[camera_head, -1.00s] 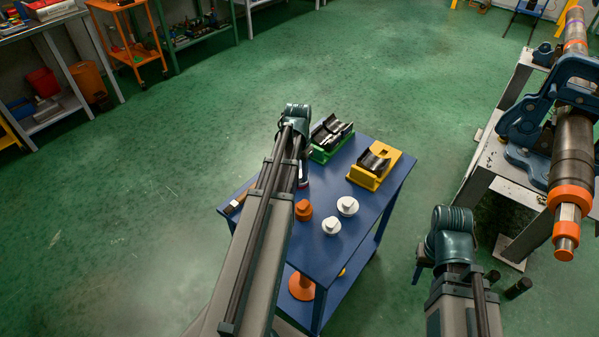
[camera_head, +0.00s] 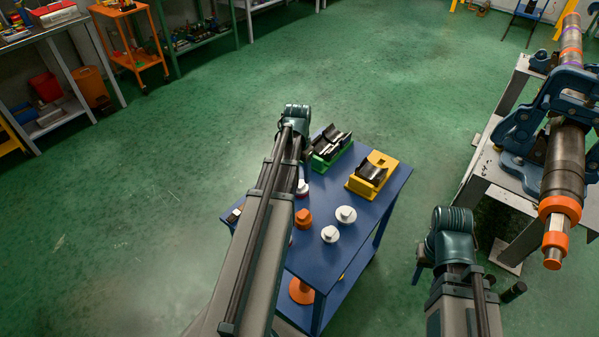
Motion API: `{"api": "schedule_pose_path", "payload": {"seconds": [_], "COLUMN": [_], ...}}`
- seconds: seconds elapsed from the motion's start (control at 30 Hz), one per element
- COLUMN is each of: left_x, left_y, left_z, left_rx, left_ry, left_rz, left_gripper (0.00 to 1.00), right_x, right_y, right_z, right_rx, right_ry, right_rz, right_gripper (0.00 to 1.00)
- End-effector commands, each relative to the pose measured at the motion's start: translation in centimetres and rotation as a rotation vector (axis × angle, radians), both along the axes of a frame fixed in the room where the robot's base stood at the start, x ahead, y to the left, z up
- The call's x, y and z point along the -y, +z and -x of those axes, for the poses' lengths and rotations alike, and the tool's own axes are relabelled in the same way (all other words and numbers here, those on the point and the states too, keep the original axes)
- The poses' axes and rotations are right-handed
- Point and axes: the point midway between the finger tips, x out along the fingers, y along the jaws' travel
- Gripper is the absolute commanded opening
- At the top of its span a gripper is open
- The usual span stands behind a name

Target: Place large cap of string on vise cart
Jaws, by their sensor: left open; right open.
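The string is a dark pipe (camera_head: 567,155) clamped in blue vises on a grey stand at the right. At its near end are a larger orange cap (camera_head: 560,207) and a smaller orange piece (camera_head: 555,240) below it. The blue vise cart (camera_head: 370,218) stands in the middle, partly behind my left arm. My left gripper (camera_head: 304,172) is over the cart's left part, open, its fingers mostly hidden by the arm. My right gripper (camera_head: 421,266) is open, mostly hidden under its wrist, right of the cart and left of the string's end. I see nothing held.
On the cart are a green block (camera_head: 330,150), a yellow block (camera_head: 371,176), an orange cap (camera_head: 303,219) and two white caps (camera_head: 346,215). Shelves line the back left.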

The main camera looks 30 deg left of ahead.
Motion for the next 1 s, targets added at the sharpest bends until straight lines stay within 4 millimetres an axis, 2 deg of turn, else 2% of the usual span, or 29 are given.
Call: {"api": "schedule_pose_path", "payload": {"seconds": [0.03, 0.43, 0.6, 0.87, 0.93, 1.0], "left_x": [0.0, 0.0, 0.0, 0.0, 0.3, 1.5], "left_y": [1.6, 7.1, 7.8, 7.7, 7.7, 7.7], "left_z": [0.0, 0.2, 0.3, 0.3, 0.3, 0.3], "left_rx": [0.0, 0.0, 0.0, 0.0, -0.001, -0.004], "left_ry": [0.0, 0.0, 0.0, 0.0, -0.003, -0.012], "left_rz": [0.0, 0.0, 0.0, 0.0, 0.0, -0.002], "left_gripper": [0.61, 0.61, 0.61, 0.61, 0.61, 0.61], "right_x": [0.0, 0.0, 0.0, 0.0, 0.0, 0.0], "right_y": [1.6, 7.1, 7.8, 7.7, 7.7, 7.7], "right_z": [0.0, 0.0, 0.0, 0.0, 0.0, 0.0], "right_rx": [0.0, 0.0, 0.0, 0.0, 0.0, 0.0], "right_ry": [0.0, 0.0, 0.0, 0.0, 0.0, 0.0], "right_rz": [0.0, 0.0, 0.0, 0.0, 0.0, 0.0], "right_gripper": [0.47, 0.47, 0.47, 0.47, 0.47, 0.47]}}
